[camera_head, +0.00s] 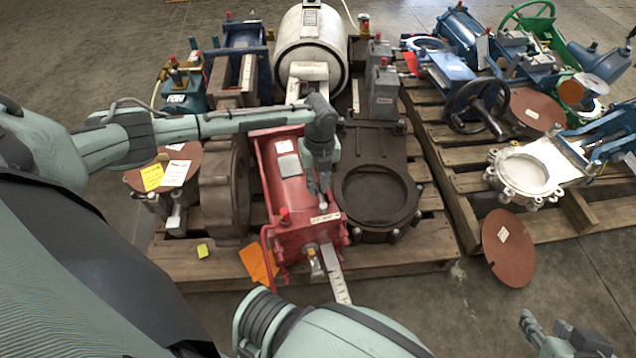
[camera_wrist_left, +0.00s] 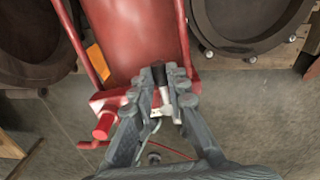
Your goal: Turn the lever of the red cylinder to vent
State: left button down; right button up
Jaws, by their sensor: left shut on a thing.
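The red cylinder (camera_head: 288,185) lies on the left pallet, with a red end block facing me. It also shows in the left wrist view (camera_wrist_left: 135,40), running away from the gripper. My left gripper (camera_head: 322,200) reaches down over the cylinder's front part. In the left wrist view my left gripper (camera_wrist_left: 166,85) is shut on a small lever (camera_wrist_left: 163,98), with silver metal and a dark part between the fingertips. The fingers hide much of the lever, and I cannot read any vent marking. My right gripper (camera_head: 565,335) is low at the right, apart from everything; its jaw opening is unclear.
A dark ring-shaped valve (camera_head: 375,195) stands close on the cylinder's right, and a brown round body (camera_head: 224,185) on its left. An orange tag (camera_head: 256,263) hangs by the front. A second loaded pallet (camera_head: 580,210) is at the right. Bare floor (camera_head: 430,300) lies in front.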

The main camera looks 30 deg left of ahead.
aim_at(319, 188)
pick_arm(q)
jog(key=c, duration=1.5)
grip_release()
notch_tip(319, 188, up, 12)
jog(key=shift+w+r, duration=0.1)
jog(key=shift+d, duration=0.1)
